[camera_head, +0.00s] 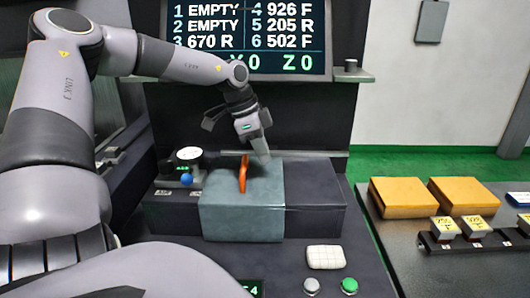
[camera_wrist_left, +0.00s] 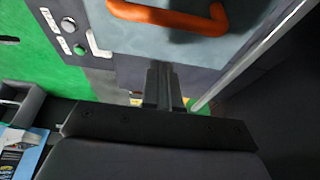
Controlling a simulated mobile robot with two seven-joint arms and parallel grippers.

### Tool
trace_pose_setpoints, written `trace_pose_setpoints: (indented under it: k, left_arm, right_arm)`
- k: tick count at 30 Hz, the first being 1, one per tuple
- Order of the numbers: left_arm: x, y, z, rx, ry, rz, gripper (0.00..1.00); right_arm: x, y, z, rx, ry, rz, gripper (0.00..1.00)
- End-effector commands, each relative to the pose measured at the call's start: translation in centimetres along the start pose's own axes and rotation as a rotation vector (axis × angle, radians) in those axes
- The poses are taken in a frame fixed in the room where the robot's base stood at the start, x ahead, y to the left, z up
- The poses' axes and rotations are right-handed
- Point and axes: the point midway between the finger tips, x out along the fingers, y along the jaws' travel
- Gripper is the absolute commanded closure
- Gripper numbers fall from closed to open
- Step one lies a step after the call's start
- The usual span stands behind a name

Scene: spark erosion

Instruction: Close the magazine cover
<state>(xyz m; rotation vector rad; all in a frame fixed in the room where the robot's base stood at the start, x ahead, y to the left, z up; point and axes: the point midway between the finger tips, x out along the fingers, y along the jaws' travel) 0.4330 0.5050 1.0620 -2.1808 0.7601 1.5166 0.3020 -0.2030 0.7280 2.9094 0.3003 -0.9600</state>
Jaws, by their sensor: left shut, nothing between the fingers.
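The magazine cover (camera_head: 222,211) is a blue-grey box-shaped lid with an orange handle (camera_head: 243,174) on top. It sits over the left part of a dark block (camera_head: 316,205), whose right part is uncovered by it. The cover and handle also show at the top of the left wrist view, the cover (camera_wrist_left: 130,40) and the orange handle (camera_wrist_left: 170,15). My left gripper (camera_head: 264,157) is shut and empty, pointing down near the cover's rear edge, just behind and right of the handle. It does not hold the handle; whether it touches the cover is unclear. My right gripper is not in view.
A dial gauge (camera_head: 188,155) and blue knob (camera_head: 187,180) stand left of the cover. A white pad (camera_head: 325,257) and a green button (camera_head: 349,285) are in front. A display (camera_head: 246,35) hangs behind. Orange-yellow blocks (camera_head: 403,197) lie on the right table.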

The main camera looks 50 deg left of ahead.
Motion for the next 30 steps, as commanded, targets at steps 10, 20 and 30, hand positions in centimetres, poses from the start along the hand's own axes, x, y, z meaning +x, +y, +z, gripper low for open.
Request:
trace_pose_setpoints:
  k: [10,20,30]
  left_arm:
    - [-5.9,-0.2,0.0,0.001,0.005,-0.006,1.0]
    - [-9.9,-0.1,0.1,0.001,0.002,-0.002,1.0]
    - [-10.2,-0.1,0.0,0.001,0.002,0.0,1.0]
  right_arm:
    - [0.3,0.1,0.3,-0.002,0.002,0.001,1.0]
    - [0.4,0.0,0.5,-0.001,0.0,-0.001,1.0]
    - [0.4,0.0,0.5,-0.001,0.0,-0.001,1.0]
